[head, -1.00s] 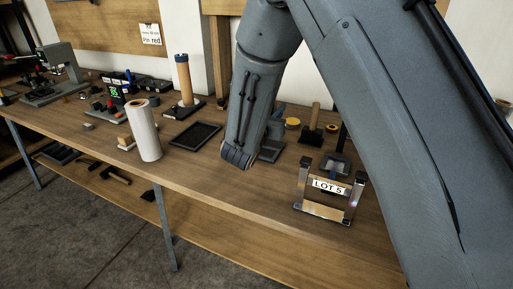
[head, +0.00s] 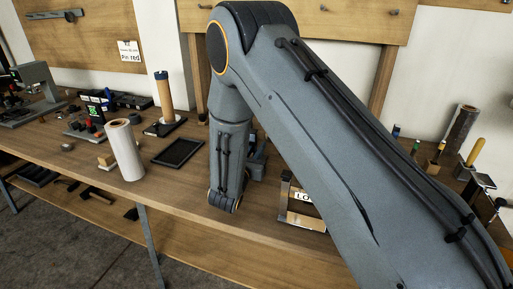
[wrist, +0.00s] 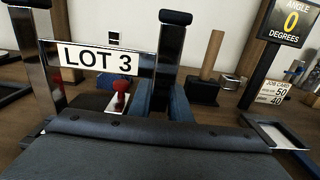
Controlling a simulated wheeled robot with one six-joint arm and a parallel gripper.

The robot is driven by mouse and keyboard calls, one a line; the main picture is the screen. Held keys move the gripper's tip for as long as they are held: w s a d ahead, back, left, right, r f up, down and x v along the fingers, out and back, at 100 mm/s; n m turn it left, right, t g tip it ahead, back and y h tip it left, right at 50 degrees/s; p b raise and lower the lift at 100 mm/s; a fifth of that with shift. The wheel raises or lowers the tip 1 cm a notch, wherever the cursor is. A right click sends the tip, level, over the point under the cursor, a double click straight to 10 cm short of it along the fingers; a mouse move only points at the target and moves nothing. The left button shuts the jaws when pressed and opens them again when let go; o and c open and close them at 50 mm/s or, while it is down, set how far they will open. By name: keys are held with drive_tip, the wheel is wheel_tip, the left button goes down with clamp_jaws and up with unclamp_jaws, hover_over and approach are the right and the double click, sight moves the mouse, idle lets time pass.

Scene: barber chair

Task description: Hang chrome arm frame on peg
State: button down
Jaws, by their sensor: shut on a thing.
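In the wrist view a chrome arm frame (wrist: 168,75) stands close before the camera. It has two shiny uprights with dark caps and a white "LOT 3" plate between them. A dark padded bar (wrist: 150,135) crosses the foreground and hides the lower ends of the uprights. Small pegs (head: 394,12) stick out of the wooden wall board (head: 290,22).
The wooden bench (head: 170,195) holds a white roll (head: 124,150), a black tray (head: 178,151) and a wooden post (head: 164,92). An angle display (wrist: 290,22) and a job card (wrist: 272,92) stand right in the wrist view. Brushes and bottles stand at the bench's right end.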

drive_tip(key=shift+f, duration=0.1)
drive_tip(key=c, duration=1.6)
unclamp_jaws()
drive_tip(key=shift+c, duration=0.2)
